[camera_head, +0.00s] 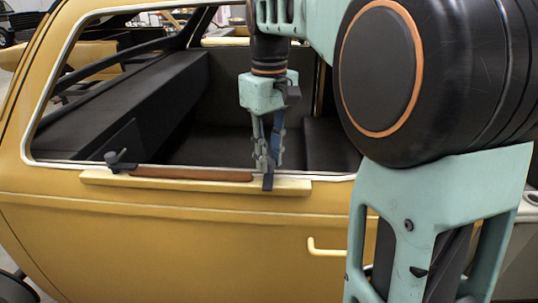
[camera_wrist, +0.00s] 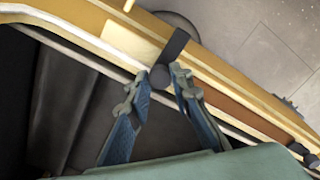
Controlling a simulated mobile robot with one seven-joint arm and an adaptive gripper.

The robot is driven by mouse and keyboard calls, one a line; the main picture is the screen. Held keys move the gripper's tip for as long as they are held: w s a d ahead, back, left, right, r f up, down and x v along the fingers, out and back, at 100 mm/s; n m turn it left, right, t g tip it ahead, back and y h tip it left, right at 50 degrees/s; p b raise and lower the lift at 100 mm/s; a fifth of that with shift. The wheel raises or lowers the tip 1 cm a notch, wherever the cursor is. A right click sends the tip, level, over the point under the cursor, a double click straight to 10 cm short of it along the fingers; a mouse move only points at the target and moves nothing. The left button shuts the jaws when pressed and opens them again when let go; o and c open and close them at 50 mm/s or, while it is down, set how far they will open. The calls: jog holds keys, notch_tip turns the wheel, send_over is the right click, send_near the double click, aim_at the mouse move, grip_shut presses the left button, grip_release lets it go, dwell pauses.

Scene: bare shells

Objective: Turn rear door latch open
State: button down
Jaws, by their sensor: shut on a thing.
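The yellow door (camera_head: 180,240) has an open window with a pale sill ledge. A dark latch (camera_head: 268,182) sits at the right part of this ledge, its lever hanging down over the outer side. In the wrist view the latch (camera_wrist: 177,45) shows a round pivot and a flat dark lever pointing to the upper right. My gripper (camera_head: 265,163) reaches down from above at the sill. In the wrist view my gripper (camera_wrist: 157,82) has its blue-grey fingers on both sides of the latch's round pivot, shut on it. The fingers partly hide the latch in the head view.
A second dark knob (camera_head: 118,160) stands at the ledge's left end, with a brown strip (camera_head: 190,174) between. A yellow pull handle (camera_head: 327,247) juts from the door below. The window frame (camera_head: 50,95) surrounds the opening. A dark seat (camera_head: 130,95) lies inside.

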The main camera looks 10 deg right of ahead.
aim_at(269, 160)
jog(key=shift+n, duration=0.3)
dwell(0.4)
jog(key=c, duration=1.7)
grip_release()
jog(key=shift+c, duration=0.2)
notch_tip(269, 160, up, 12)
